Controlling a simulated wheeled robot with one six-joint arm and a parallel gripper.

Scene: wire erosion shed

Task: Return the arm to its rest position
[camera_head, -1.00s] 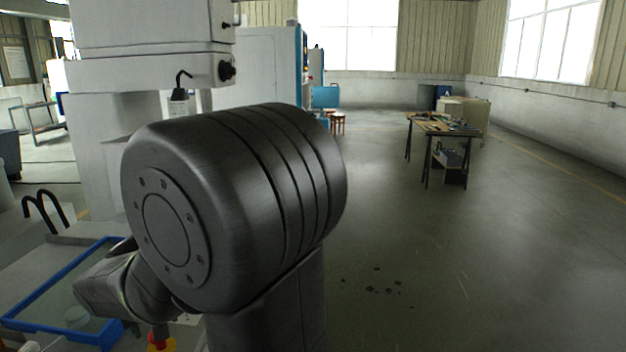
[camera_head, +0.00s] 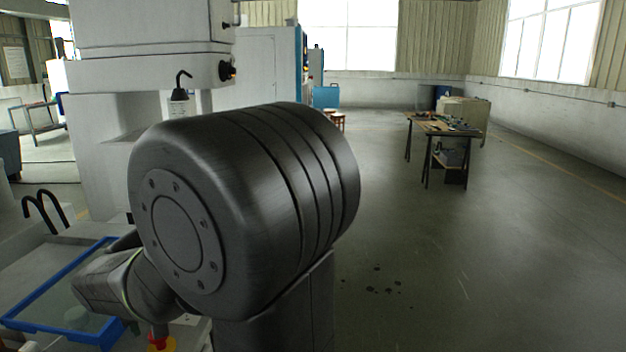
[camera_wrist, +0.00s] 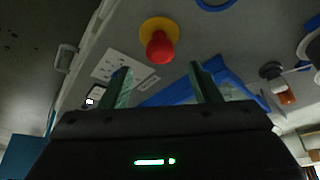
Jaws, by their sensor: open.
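My gripper (camera_wrist: 160,86) shows in the wrist view with its two fingers apart and nothing between them. Beyond the fingertips is a grey machine panel with a red mushroom button (camera_wrist: 160,48) on a yellow base. My arm's large dark joint fills the middle of the head view, and a lower arm link reaches down to the left over the machine.
A blue-framed tray (camera_head: 40,290) lies on the machine at lower left, close to my arm. The pale machine column (camera_head: 145,75) stands behind my arm. A workbench (camera_head: 440,128) with tools stands at far right. The floor between is open.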

